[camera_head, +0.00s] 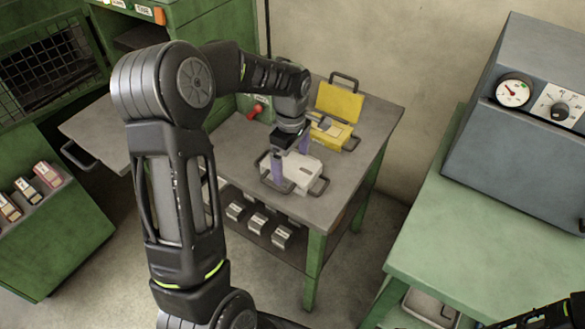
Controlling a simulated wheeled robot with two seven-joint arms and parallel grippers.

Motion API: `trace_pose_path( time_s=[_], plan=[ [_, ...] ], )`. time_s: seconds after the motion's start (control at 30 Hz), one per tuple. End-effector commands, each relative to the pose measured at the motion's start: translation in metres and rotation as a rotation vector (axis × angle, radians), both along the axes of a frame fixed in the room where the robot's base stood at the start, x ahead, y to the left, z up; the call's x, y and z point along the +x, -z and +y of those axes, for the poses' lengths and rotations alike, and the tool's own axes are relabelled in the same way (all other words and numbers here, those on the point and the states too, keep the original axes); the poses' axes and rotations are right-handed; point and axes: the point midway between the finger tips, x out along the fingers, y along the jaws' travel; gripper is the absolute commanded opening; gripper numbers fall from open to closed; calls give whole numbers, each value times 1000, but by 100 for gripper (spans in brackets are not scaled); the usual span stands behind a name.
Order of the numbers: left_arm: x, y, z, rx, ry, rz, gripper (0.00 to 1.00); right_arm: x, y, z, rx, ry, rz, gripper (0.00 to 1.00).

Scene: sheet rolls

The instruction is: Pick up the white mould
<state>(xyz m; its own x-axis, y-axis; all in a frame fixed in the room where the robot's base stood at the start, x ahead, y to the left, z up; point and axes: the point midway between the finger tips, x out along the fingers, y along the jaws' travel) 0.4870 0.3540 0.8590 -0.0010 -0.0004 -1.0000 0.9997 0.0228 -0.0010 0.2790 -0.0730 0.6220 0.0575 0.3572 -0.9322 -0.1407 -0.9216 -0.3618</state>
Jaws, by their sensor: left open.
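The white mould (303,173) is a pale, flat block with dark handles at its sides. It sits on the grey top of the green workbench, near the bench's front. My left gripper (290,166) is open, and its two purple fingers point down at the mould. One finger is at the mould's left front and the other is near its back edge. The gripper and wrist hide part of the mould's back left. I cannot tell whether the fingers touch it. My right gripper is out of view.
A yellow mould (333,134) with its lid raised stands just behind the white one. A red handle (254,112) is at the back left. Several grey blocks (281,237) lie on the lower shelf. A green table (450,235) carries a grey gauge box (530,160) at right.

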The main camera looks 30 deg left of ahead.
Motion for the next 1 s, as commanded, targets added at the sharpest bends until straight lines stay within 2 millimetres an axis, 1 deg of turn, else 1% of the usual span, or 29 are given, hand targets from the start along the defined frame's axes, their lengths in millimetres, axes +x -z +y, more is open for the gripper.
trace_pose_path(
  time_s=[0.1,0.63,1.0],
  plan=[
    [0,4,0,0,0,-1,100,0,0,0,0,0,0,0],
    [0,3,0,0,0,-1,100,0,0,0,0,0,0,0],
    [0,3,0,0,0,-1,70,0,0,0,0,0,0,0]
  ],
)
